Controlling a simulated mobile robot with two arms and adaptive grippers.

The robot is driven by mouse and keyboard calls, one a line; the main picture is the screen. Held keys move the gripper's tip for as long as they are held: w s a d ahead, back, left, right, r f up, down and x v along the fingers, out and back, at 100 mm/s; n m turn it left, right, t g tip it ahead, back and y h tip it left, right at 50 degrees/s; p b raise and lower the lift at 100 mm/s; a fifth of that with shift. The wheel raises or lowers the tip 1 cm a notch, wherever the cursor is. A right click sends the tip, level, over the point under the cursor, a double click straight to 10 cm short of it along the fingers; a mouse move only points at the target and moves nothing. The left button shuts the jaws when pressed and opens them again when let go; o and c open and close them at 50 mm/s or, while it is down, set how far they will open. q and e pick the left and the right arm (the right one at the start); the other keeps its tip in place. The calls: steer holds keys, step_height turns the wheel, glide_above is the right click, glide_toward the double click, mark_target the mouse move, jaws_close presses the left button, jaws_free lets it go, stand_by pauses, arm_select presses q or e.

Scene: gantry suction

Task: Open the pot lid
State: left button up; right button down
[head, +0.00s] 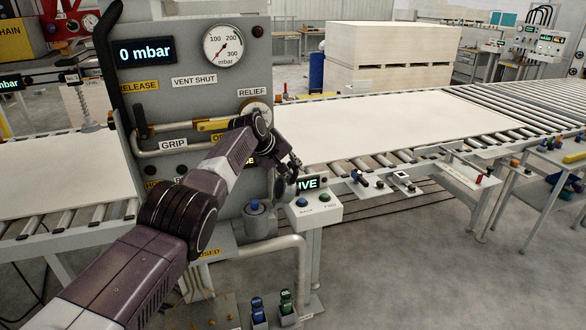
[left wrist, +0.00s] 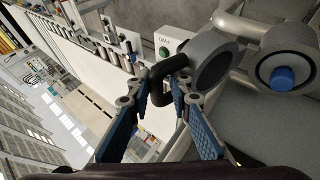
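A grey round pot lid (left wrist: 212,68) with a thick black bent handle (left wrist: 164,72) shows in the left wrist view. My left gripper (left wrist: 161,97) has its blue-padded fingers on both sides of this handle, seemingly touching it, with the handle's lower end between the fingertips. In the head view my left gripper (head: 290,167) is at the right edge of the grey panel, and it and its arm largely hide the pot and lid. I cannot tell from here whether the lid is raised. My right gripper is not in view.
The grey gauge panel (head: 185,95) stands close behind my arm. A small button box (head: 313,205) and a blue-knobbed cylinder (head: 261,224) are just beside the gripper. Roller conveyors with a pale board (head: 400,125) lie behind. Blue and green bottles (head: 287,302) stand low in front.

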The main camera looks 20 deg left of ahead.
arm_select(q)
steer(key=shift+s+f, duration=0.15)
steer(key=shift+f, duration=0.1)
steer(key=shift+s+a+r, duration=0.15)
steer(key=shift+s+r, duration=0.05)
steer(key=shift+r, duration=0.3)
steer(key=shift+s+a+r, duration=0.1)
steer(key=shift+s+r, duration=0.1)
steer(key=shift+r, duration=0.25)
steer(key=shift+s+a+r, duration=0.15)
steer(key=shift+s+r, duration=0.3)
steer(key=shift+s, duration=0.05)
steer(key=v, duration=0.8)
steer(key=shift+s+r, duration=0.2)
steer(key=shift+r, duration=0.15)
steer(key=shift+a, duration=0.15)
